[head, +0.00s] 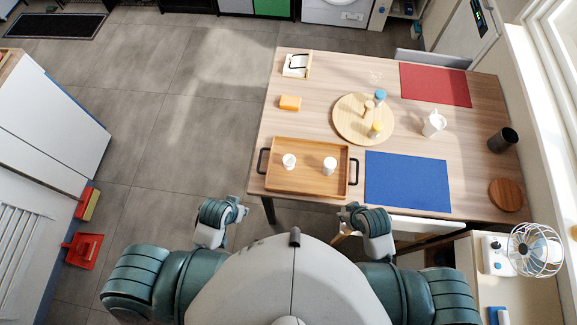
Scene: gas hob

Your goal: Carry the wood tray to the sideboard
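The wood tray (308,184) lies on the near left part of the wooden table (245,183), with dark handles at its left and right ends. Two white cups stand in it, one left (289,161) and one right (330,166). My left gripper (240,211) is low and to the left of the tray, apart from its left handle (261,162). My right gripper (347,210) is just below the right handle (354,172) in the picture, not visibly touching it. The fingers of both are too small to read. Which furniture is the sideboard is unclear.
A white cabinet (50,130) stands at the left, with open tiled floor between. A blue mat (407,182) lies right of the tray. A round board (350,128) with shakers and an orange block (290,103) lie beyond. A fan (536,249) stands lower right.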

